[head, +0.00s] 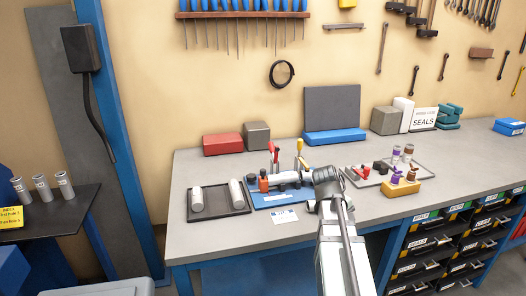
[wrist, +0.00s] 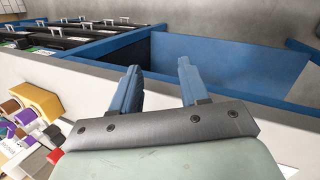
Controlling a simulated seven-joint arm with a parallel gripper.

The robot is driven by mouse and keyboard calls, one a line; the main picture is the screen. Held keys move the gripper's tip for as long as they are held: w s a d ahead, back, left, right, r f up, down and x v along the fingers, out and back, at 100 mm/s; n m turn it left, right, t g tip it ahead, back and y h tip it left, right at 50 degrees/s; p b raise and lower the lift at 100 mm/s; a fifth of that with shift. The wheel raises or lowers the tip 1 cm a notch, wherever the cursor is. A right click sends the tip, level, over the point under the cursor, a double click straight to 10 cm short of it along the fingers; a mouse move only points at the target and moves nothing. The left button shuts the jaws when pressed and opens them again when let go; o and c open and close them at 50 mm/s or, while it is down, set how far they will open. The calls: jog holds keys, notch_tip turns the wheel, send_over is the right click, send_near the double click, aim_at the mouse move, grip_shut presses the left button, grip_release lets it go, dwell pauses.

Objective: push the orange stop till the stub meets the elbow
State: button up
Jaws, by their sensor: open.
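A small orange-red piece (head: 263,185) with a dark top stands on the blue plate (head: 262,201) at the middle of the bench. It may be the orange stop, but it is too small to be sure. White and dark cylindrical parts lie to its right, and I cannot tell a stub or an elbow apart among them. My gripper (wrist: 158,88) is in the wrist view, its two blue fingers apart with nothing between them. It is over the bench's front edge, away from the orange-red piece. In the head view my own arm hides it.
A dark tray (head: 220,212) with two pale cylinders is left of the plate. A yellow block (head: 400,188) with brown and purple parts stands to the right, also in the wrist view (wrist: 37,104). Red and yellow-handled clamps rise behind the plate. Drawers (head: 440,245) are under the bench.

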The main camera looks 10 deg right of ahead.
jog(key=shift+m, duration=0.9)
jog(key=w+r, duration=0.1)
jog(key=w+a+r, duration=0.1)
jog(key=w+r, duration=0.1)
jog(key=w+a+r, duration=0.1)
jog(key=w, duration=0.1)
jog(key=shift+w+a+r, duration=0.25)
jog(key=shift+r, duration=0.15)
jog(key=w+a+r+m+y, duration=0.1)
jog(key=w+a+r+m, duration=0.1)
jog(key=w+m, duration=0.15)
jog(key=w+a+r+m+y, duration=0.1)
jog(key=w+a+r+m, duration=0.15)
jog(key=w, duration=0.25)
notch_tip(320, 180, up, 6)
jog(key=m+t+y, duration=0.1)
jog(key=m+y, duration=0.1)
jog(key=m, duration=1)
send_over(263, 169)
jog(key=shift+s+r, duration=0.2)
jog(key=shift+s, duration=0.05)
jog(key=shift+f+m, duration=0.3)
jog(key=shift+f, duration=0.2)
notch_tip(263, 169, down, 8)
jog(key=shift+c, duration=0.4)
grip_shut()
